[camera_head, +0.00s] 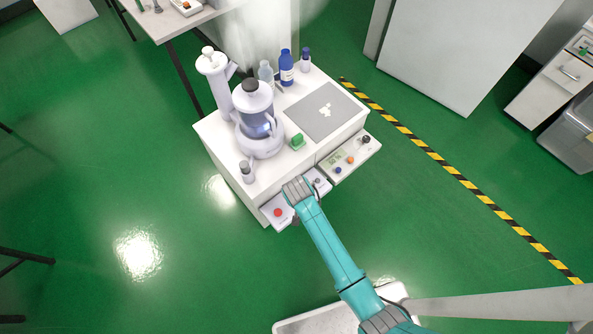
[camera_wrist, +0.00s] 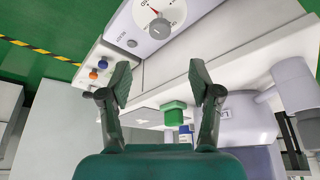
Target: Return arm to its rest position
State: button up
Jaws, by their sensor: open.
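My arm (camera_head: 328,240) is teal with grey joints and reaches from the bottom right of the head view to the front edge of the white bench (camera_head: 216,143). My gripper (camera_wrist: 160,74) shows in the wrist view with its two dark fingers spread wide apart. Nothing is held between them. A green block (camera_wrist: 175,113) appears beyond the fingers, apart from them; it also shows on the bench in the head view (camera_head: 297,141). In the head view the arm's end covers part of the front panels, and I cannot make out the fingers there.
The bench carries a white apparatus with a blue vessel (camera_head: 257,125), bottles (camera_head: 287,70) and a grey plate (camera_head: 325,112). Panels along its front include one with knobs (camera_head: 350,158) and one with a red button (camera_head: 278,212). A dial (camera_wrist: 160,27) is close in the wrist view. Green floor surrounds the bench.

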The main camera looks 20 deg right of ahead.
jog(key=s+d+r+n+t+y, duration=0.1)
jog(key=s+d+r+t, duration=0.15)
jog(key=s, duration=0.85)
jog(key=s+d+r+n+t+y, duration=0.1)
jog(key=s+r+n+t, duration=0.15)
jog(key=s, duration=0.75)
jog(key=s+r+t, duration=0.2)
jog(key=s+r, duration=0.3)
jog(key=r, duration=0.4)
jog(key=s+d+r+t, duration=0.1)
jog(key=s+r+t, duration=0.1)
jog(key=s+r, duration=0.3)
jog(key=s+r+t, duration=0.1)
jog(key=s+r, duration=0.5)
jog(key=r, duration=0.8)
jog(key=shift+d+n+t, duration=0.25)
jog(key=shift+n+t, duration=0.15)
jog(key=shift+n, duration=0.05)
dwell(2.7)
